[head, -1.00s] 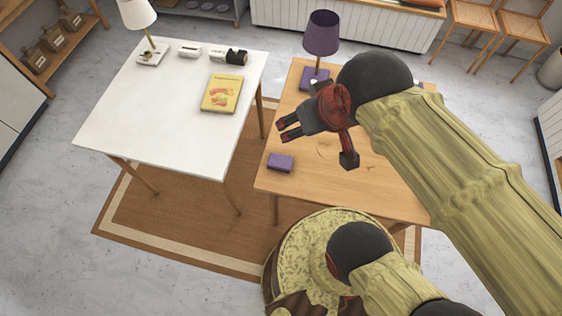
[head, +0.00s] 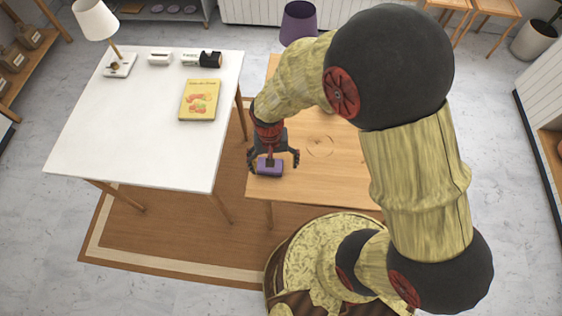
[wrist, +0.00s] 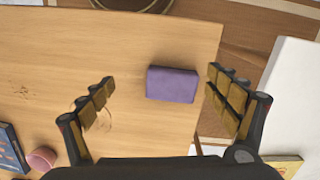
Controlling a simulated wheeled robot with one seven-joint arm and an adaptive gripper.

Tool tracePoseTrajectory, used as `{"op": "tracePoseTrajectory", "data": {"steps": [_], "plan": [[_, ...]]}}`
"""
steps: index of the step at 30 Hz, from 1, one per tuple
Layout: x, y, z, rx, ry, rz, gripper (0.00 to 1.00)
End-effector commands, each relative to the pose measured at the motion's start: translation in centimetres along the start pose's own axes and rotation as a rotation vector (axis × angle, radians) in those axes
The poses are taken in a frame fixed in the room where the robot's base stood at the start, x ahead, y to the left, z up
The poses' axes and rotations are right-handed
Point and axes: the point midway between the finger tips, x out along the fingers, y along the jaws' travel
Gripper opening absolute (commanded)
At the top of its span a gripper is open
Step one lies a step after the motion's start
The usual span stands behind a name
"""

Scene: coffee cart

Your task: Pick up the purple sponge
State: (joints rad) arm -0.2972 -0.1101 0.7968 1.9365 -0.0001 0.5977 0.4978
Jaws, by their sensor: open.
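The purple sponge (head: 270,168) is a small block lying on the wooden table (head: 320,172) near its front left corner. In the head view my gripper (head: 273,162) is over it, fingers pointing down, hiding part of it. In the wrist view the sponge (wrist: 173,84) lies between the two spread fingers of my gripper (wrist: 160,95), nearer the right finger. A gap shows on both sides, and nothing is held. How high the fingertips are above the table is hard to tell.
A white table (head: 140,120) stands to the left across a narrow gap, with a yellow book (head: 200,100), a lamp (head: 97,18) and small items on it. A purple lamp (head: 298,22) stands at the back. A blue box (wrist: 12,150) and a pink object (wrist: 41,159) show in the wrist view.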

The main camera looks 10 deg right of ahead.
Motion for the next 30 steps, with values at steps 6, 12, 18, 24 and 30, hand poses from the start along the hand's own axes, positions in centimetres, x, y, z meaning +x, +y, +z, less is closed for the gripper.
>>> {"op": "tracePoseTrajectory", "data": {"steps": [6, 12, 18, 24, 30], "plan": [[-0.8, -1.2, -2.4, 0.134, 0.066, -0.042, 0.89], [0.9, -1.3, -2.5, 0.153, 0.065, -0.042, 0.89], [2.3, -1.6, -2.9, 0.152, 0.067, -0.043, 0.89], [5.0, -2.1, -3.6, 0.151, 0.065, -0.042, 0.89], [6.9, -2.2, -3.8, 0.152, 0.066, -0.043, 0.89]]}}
